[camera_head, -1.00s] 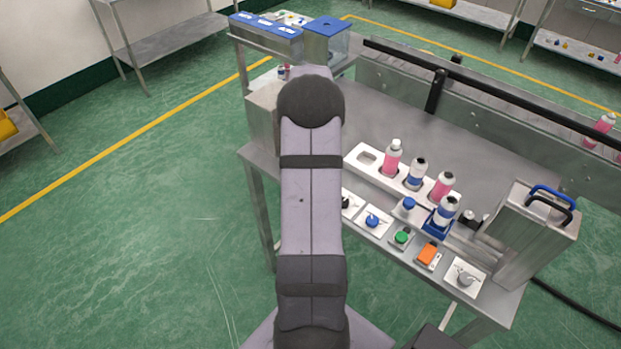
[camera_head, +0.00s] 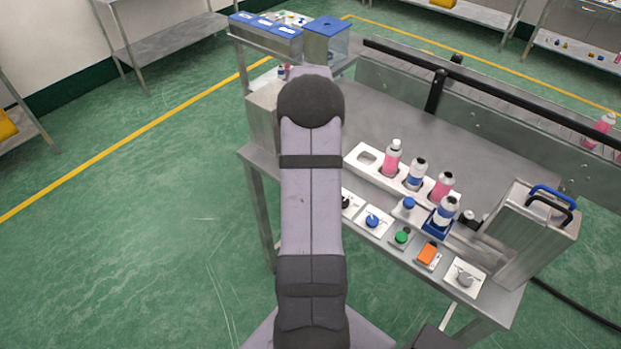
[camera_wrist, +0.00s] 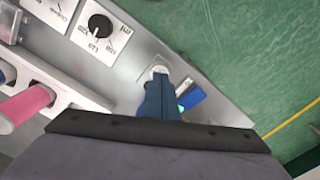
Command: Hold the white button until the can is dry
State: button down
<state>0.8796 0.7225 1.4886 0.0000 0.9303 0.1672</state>
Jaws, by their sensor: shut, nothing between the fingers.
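In the wrist view, my gripper (camera_wrist: 160,82) is shut, with nothing between its fingers. Its tips are at a pale round button (camera_wrist: 158,70) on the metal panel and cover part of it. I cannot tell whether the button is pressed down. In the head view, my arm hides the gripper and this button. A can with a blue and white label (camera_head: 446,209) stands in a blue holder (camera_head: 436,229) on the bench. I cannot see whether it is wet or dry.
A black dial (camera_wrist: 100,25) on a white plate is near the button. Several bottles and cans, including a pink one (camera_head: 392,160), stand in a white rack (camera_head: 358,150). A green button (camera_head: 402,236) and an orange switch (camera_head: 428,254) sit along the front. A metal box (camera_head: 530,235) stands right.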

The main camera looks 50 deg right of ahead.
jog(key=shift+f+b, duration=0.4)
jog(key=shift+f, duration=0.4)
dwell(3.6)
jog(key=shift+r, duration=0.1)
jog(key=shift+r+p, duration=2.55)
jog(key=shift+r, duration=0.4)
notch_tip(320, 180, up, 5)
jog(key=p, duration=0.4)
